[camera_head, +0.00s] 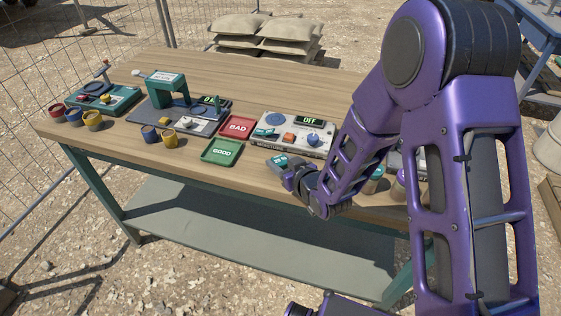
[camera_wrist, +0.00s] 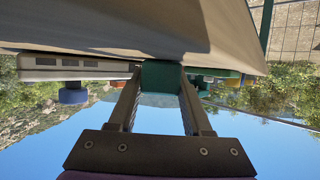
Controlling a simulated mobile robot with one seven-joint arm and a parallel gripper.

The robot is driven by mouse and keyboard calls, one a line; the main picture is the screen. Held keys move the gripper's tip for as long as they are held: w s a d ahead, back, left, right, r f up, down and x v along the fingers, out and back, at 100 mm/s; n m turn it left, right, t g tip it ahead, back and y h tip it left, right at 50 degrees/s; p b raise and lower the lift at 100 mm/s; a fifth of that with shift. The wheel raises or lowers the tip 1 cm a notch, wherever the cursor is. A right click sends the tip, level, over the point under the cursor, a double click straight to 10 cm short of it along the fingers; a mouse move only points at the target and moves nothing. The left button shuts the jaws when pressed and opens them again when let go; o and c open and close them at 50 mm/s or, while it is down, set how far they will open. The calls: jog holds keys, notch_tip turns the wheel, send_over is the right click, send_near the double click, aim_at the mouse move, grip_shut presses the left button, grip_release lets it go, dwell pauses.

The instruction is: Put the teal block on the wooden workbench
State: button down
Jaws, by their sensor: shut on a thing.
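The teal block (camera_wrist: 161,76) is between the two fingers of my gripper (camera_wrist: 160,82), which is shut on it. In the wrist view, which is upside down, the block meets or nearly meets the wooden surface; I cannot tell whether it touches. In the head view my gripper (camera_head: 287,166) is low over the front edge of the wooden workbench (camera_head: 290,82), in front of the moisture meter, with a bit of the teal block (camera_head: 277,160) showing. My arm hides the bench's right part.
The moisture meter (camera_head: 294,133) is just behind my gripper. The green GOOD tray (camera_head: 221,151) and red BAD tray (camera_head: 237,127) lie left of it. Farther left are a press device (camera_head: 166,84) and several small cups (camera_head: 93,121). The bench's back middle is clear.

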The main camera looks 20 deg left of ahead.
jog(key=shift+f, duration=0.1)
jog(key=shift+c, duration=1.7)
grip_release()
jog(key=shift+r, duration=0.2)
jog(key=p+v, duration=0.1)
jog(key=v, duration=0.9)
jog(key=shift+w+a+r, duration=0.1)
jog(key=shift+p+v, duration=1.05)
jog(key=shift+p, duration=0.05)
jog(key=shift+f, duration=0.25)
jog(key=shift+r, duration=0.1)
